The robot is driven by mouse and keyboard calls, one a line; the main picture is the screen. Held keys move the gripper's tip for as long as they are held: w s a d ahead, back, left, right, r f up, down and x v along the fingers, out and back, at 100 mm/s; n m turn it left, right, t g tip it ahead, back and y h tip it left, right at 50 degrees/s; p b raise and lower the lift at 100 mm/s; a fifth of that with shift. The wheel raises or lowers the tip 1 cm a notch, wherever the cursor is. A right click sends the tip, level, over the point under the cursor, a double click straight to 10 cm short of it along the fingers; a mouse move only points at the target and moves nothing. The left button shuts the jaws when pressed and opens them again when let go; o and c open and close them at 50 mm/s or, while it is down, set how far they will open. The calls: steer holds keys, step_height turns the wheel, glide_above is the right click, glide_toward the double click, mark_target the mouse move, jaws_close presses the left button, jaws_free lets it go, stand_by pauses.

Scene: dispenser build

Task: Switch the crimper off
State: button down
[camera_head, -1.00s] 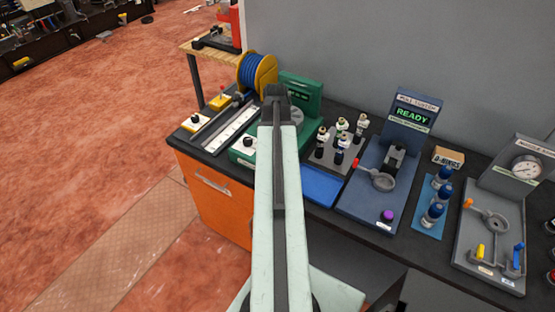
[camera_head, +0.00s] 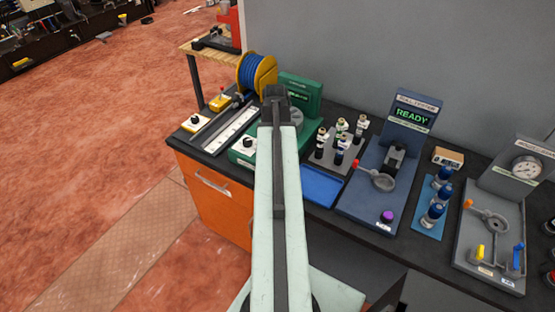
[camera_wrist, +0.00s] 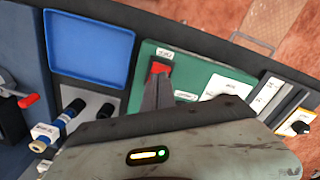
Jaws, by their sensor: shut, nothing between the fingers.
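The crimper is the green machine (camera_head: 312,133) on the bench, with an upright green display panel (camera_head: 313,86) behind it. The arm and gripper hide part of its front and face. In the wrist view its green base (camera_wrist: 200,70) carries white labels and a white plate with a black knob (camera_wrist: 229,89). A small red part (camera_wrist: 160,67), which looks like a switch, shows at my fingertips. My gripper (camera_wrist: 158,84) is shut and empty over the green base. Whether the fingertips touch the red part cannot be told. The head view shows my gripper (camera_head: 276,92) from behind.
A blue tray (camera_head: 321,185) and a rack of several small bottles (camera_head: 338,150) stand right of the crimper. A blue test station (camera_head: 376,190) reading READY is beyond. A blue spool (camera_head: 256,74) and a white strip (camera_head: 231,130) lie to the left.

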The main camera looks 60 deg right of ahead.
steer(key=shift+f+b, duration=1.3)
stand_by(0.9)
steer(key=shift+r, duration=0.1)
step_height(320, 180, up, 7)
steer(key=p, duration=0.7)
